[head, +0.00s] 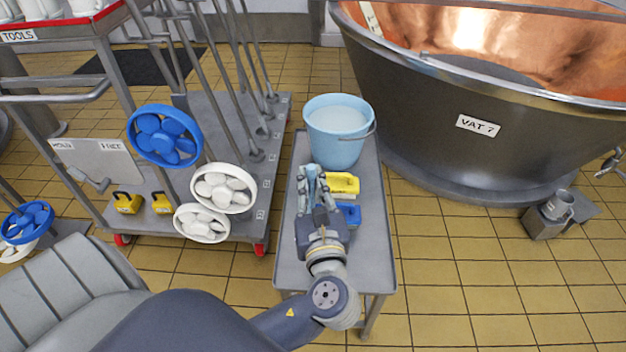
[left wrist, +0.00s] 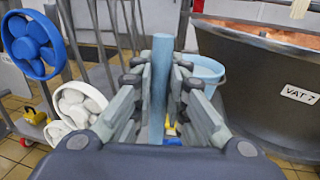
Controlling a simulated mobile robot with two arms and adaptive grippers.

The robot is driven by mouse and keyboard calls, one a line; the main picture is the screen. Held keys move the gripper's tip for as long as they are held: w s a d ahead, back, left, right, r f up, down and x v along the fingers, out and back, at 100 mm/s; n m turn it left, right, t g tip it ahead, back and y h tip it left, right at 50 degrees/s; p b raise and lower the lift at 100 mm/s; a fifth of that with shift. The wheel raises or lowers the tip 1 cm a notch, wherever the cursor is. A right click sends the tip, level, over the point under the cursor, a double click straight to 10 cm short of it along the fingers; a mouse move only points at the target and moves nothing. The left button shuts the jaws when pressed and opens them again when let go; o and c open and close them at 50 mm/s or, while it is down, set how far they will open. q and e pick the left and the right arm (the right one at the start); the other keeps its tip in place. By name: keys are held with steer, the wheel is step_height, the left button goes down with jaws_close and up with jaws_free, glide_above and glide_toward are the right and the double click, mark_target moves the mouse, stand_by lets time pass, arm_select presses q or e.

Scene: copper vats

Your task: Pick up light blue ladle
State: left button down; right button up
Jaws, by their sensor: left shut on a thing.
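My left gripper (head: 313,182) is above the narrow grey bench, in front of the light blue bucket. In the left wrist view, the gripper (left wrist: 158,84) is shut on a light blue upright bar, which looks like the handle of the light blue ladle (left wrist: 161,60). In the head view a small part of the ladle (head: 311,174) shows between the fingers. The rest of it is hidden by the gripper, and I cannot tell whether it touches the bench. My right gripper is not in view.
The bucket (head: 338,138), a yellow item (head: 343,183) and a blue item (head: 348,215) stand on the bench (head: 372,250). A tool cart (head: 262,205) with valve wheels stands left. The copper vat (head: 440,110) is at the right. Tiled floor lies clear at lower right.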

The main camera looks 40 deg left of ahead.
arm_select(q)
steer(key=s+d, duration=0.2)
steer(key=s, duration=0.4)
steer(key=s+d+r+p, duration=0.1)
steer(key=s+d, duration=0.2)
steer(key=s, duration=0.4)
steer(key=shift+s+d+r, duration=0.15)
steer(key=shift+s+d, duration=0.1)
steer(key=shift+d, duration=0.05)
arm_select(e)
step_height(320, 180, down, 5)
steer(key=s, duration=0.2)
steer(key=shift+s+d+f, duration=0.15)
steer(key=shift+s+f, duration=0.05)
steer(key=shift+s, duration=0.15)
arm_select(q)
steer(key=shift+p, duration=0.3)
